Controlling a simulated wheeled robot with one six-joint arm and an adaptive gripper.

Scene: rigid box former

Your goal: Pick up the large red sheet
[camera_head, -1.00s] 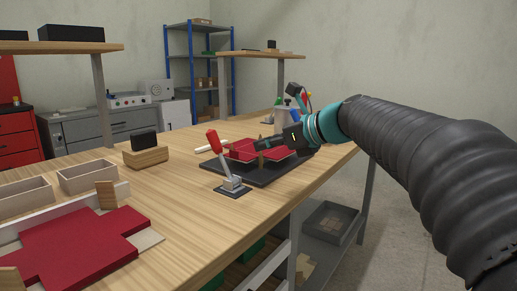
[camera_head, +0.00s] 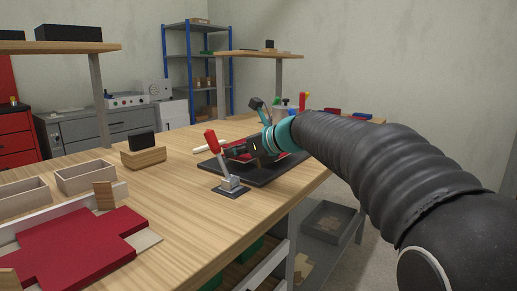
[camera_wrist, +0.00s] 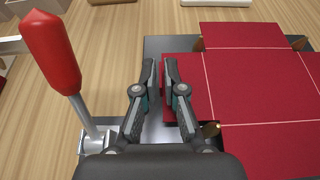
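One large red cross-shaped sheet (camera_head: 80,248) lies flat in the light wooden holder at the front left, far from my gripper. Another red creased sheet (camera_wrist: 258,85) lies on the dark plate (camera_head: 262,178) of the box former, partly hidden by my gripper in the head view. My gripper (camera_wrist: 159,66) is over the left part of that plate, its fingers pointing forward with a narrow gap between them. The right finger overlaps the sheet's left flap in the wrist view. I see nothing held, and cannot tell whether the finger touches the flap.
A lever with a red handle (camera_wrist: 50,45) stands close to the left of my gripper; it also shows in the head view (camera_head: 212,141). A wooden block with a black top (camera_head: 143,152) and open wooden trays (camera_head: 85,178) stand further left. The table's middle is clear.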

